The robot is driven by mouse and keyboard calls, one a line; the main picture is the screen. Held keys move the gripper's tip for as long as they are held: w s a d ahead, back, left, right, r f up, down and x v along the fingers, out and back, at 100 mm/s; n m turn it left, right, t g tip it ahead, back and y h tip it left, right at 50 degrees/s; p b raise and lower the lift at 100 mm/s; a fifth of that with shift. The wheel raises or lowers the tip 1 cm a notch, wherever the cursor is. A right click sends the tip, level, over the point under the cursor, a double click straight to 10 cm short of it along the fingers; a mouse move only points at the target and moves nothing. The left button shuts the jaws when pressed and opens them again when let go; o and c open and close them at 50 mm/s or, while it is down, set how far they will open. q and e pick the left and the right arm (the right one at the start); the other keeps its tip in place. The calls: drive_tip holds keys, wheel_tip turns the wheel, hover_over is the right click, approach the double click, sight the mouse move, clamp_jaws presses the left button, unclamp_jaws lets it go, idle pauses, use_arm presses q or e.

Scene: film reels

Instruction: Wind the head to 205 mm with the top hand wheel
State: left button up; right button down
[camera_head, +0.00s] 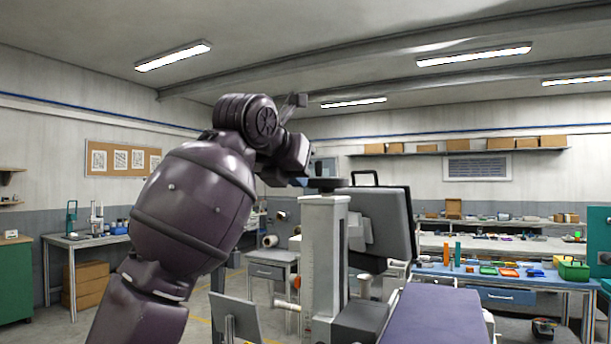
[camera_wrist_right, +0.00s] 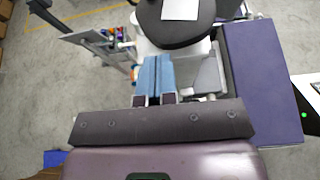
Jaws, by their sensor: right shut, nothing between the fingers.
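The black round top hand wheel (camera_head: 328,184) sits on top of a pale upright column (camera_head: 322,250), seen edge-on in the head view. In the right wrist view the wheel (camera_wrist_right: 172,36) is a dark disc with a white patch, cut off by the top edge. My right gripper (camera_head: 303,181) is small and partly hidden by its own wrist, close to the wheel's left side. In the right wrist view the gripper (camera_wrist_right: 154,62) has its blue-padded fingers together, empty, with tips just short of the disc's rim. Contact cannot be told. No scale reading is legible. My left gripper is out of view.
A grey tilted head box (camera_head: 381,222) with a black handle stands right of the column. A purple-topped bed (camera_head: 435,316) lies in front of it. A grey tilted panel (camera_head: 235,316) stands at lower left. A blue workbench (camera_head: 498,296) with small items is behind right.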

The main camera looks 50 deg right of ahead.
drive_tip(key=shift+w, duration=0.1)
drive_tip(key=shift+d, duration=0.45)
drive_tip(key=shift+d, duration=0.4)
drive_tip(key=shift+s, duration=0.25)
drive_tip(key=shift+s, duration=0.1)
drive_tip(key=shift+s+d, duration=0.2)
drive_tip(key=shift+s, duration=0.25)
idle(0.4)
drive_tip(key=shift+s+d, duration=0.1)
drive_tip(key=shift+s, duration=0.15)
